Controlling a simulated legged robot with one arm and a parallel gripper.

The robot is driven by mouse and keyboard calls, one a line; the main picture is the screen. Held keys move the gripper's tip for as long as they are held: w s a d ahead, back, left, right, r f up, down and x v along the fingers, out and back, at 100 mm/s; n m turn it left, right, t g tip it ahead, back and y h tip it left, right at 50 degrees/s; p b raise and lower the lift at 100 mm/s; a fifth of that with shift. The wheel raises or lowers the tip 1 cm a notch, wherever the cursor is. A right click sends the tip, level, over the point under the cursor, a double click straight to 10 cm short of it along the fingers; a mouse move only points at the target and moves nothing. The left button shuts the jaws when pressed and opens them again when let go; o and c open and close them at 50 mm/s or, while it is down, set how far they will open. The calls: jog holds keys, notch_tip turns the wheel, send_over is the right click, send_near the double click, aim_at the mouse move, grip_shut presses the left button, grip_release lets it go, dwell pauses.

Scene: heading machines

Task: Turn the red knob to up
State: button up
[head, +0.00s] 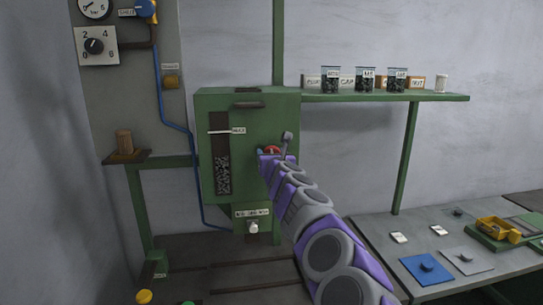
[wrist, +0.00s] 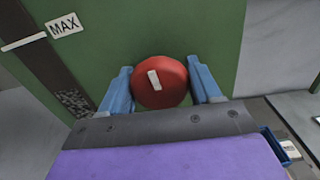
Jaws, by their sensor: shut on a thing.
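The red knob (wrist: 174,92) is a round disc with a pale bar mark on its face, set on the front of the green machine box (wrist: 190,25). In the wrist view the mark is near upright, its top leaning slightly left. My gripper (wrist: 163,86) has its two blue fingers on either side of the knob, shut on it. In the head view only a small part of the red knob (head: 272,149) shows above my gripper; my arm hides the rest.
A MAX label (head: 238,130) and level window (head: 221,160) are left of the knob. A white knob (head: 253,227) sits below. A green shelf (head: 440,97) with jars is at the right, above a grey bench (head: 430,280). A blue pipe (head: 160,95) runs down the left.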

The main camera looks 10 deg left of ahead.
jog(key=shift+f+m, duration=0.25)
jog(key=shift+m, duration=0.65)
jog(key=o, duration=1)
jog(key=shift+w+a, duration=0.1)
jog(key=shift+a, duration=0.1)
jog(key=shift+c, duration=0.2)
jog(key=shift+r, duration=0.15)
jog(key=shift+d, duration=0.1)
